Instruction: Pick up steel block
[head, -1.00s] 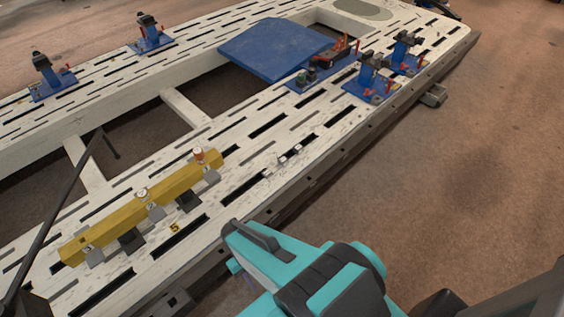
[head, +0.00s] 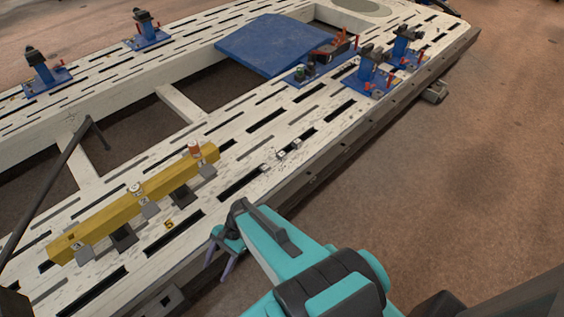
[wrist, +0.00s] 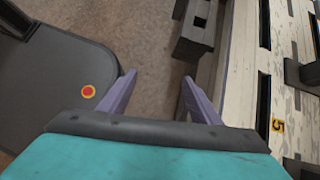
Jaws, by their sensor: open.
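Several small silvery blocks lie in a short row on the slotted white bench top, near its right edge; one silvery block (head: 281,155) is in the middle of the row. I cannot tell which is the steel block. My gripper (head: 221,266) is at the near edge of the bench, left of and nearer than the row. Its two purple fingers are apart. In the wrist view my gripper (wrist: 159,80) has nothing between its fingers, with brown floor below. The silvery row does not show clearly there.
A yellow bar (head: 115,213) on grey supports lies on the white bench (head: 205,190), left of my gripper, by a yellow "5" mark (head: 169,224). A blue plate (head: 270,45) and several blue clamp fixtures (head: 368,76) stand farther back. Floor right of the bench is clear.

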